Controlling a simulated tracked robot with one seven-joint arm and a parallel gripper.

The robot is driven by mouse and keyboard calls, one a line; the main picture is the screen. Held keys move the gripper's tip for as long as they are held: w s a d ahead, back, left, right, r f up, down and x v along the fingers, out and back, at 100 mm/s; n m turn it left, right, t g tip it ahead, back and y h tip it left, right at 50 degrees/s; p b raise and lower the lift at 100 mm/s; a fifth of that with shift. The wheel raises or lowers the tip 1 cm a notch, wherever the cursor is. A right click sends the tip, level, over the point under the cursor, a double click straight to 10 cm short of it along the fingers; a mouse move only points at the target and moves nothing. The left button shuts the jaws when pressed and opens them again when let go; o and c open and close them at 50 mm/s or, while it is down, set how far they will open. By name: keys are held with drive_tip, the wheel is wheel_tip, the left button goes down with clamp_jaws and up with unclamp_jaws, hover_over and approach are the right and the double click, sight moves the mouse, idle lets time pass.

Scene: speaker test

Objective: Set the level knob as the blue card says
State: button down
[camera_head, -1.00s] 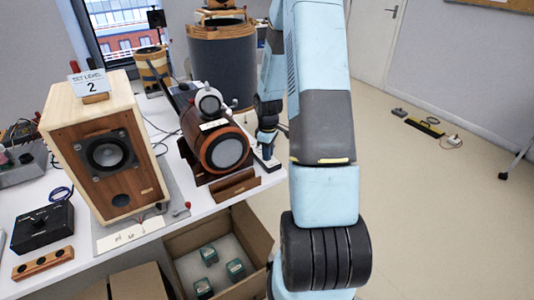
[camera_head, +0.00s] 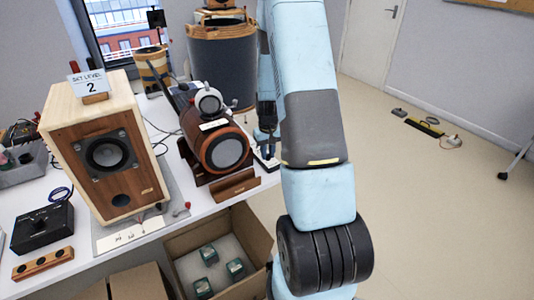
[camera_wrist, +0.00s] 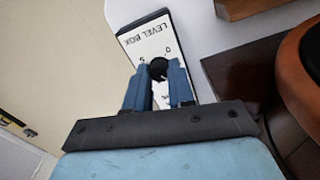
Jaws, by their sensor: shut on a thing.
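A pale blue card (camera_head: 90,84) on top of the wooden speaker reads "SET LEVEL 2". The level box (camera_wrist: 149,38) has a white face lettered "LEVEL BOX", with a 0 and a 5 visible. Its black round knob (camera_wrist: 158,66) sits between the blue fingers of my gripper (camera_wrist: 160,76), which is shut on it. The fingers hide part of the scale, and I cannot read the knob's pointer. In the head view the level box (camera_head: 265,162) is at the table's right edge, partly behind my arm.
A wooden speaker (camera_head: 108,150) stands at the left of the white table. A round brown driver unit (camera_head: 222,152) sits on a stand just left of the level box. An open cardboard box (camera_head: 243,226) with several green-topped items is below the table edge. The floor at right is mostly clear.

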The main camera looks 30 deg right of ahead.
sight(268, 155)
drive_tip(key=shift+m, duration=0.6)
drive_tip(key=c, duration=1)
unclamp_jaws()
drive_tip(key=shift+o, duration=0.2)
wheel_tip(268, 155, up, 14)
drive_tip(key=shift+f, duration=0.15)
